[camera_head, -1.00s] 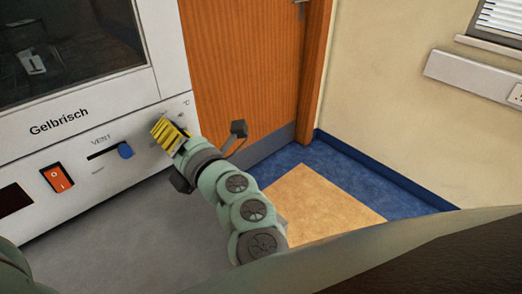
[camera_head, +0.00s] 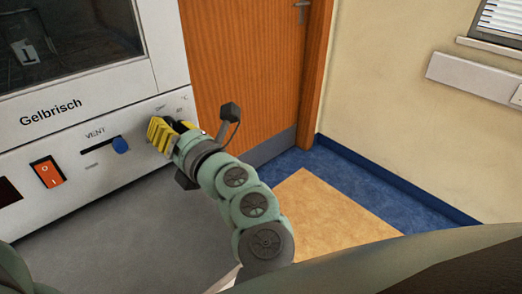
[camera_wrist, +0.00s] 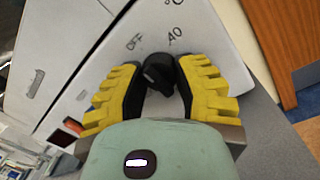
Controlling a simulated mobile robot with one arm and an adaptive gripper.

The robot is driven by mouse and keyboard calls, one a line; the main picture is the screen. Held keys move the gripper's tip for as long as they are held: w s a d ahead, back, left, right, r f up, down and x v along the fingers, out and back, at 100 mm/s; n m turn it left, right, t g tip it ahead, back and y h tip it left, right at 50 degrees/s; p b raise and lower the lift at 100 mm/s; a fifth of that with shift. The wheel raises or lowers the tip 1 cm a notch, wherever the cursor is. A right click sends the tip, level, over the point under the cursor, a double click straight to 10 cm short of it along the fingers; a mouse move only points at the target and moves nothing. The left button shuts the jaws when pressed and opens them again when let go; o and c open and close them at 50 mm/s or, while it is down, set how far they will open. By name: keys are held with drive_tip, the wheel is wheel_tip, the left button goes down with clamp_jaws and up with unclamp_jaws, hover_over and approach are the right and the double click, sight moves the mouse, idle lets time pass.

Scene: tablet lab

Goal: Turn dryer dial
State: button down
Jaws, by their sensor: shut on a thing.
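The dryer (camera_head: 75,107) is a white box labelled "Gelbrisch" with a dark glass window, at the left in the head view. Its dial (camera_wrist: 158,72) is a black knob on the front panel, with "OFF", "40" and "°C" printed around it. My gripper (camera_head: 172,132) has yellow ridged fingers and is at the right end of the panel. In the wrist view my gripper (camera_wrist: 160,88) has one finger on each side of the dial and is shut on it. In the head view the fingers mostly hide the dial.
A blue vent slider (camera_head: 121,145) and an orange power switch (camera_head: 47,173) are on the panel left of my gripper. A wooden door (camera_head: 250,75) stands right of the dryer. The grey surface (camera_head: 110,225) before the dryer is clear.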

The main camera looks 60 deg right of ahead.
drive_tip(key=shift+f, duration=0.15)
drive_tip(key=c, duration=0.6)
unclamp_jaws()
drive_tip(key=v, duration=1.2)
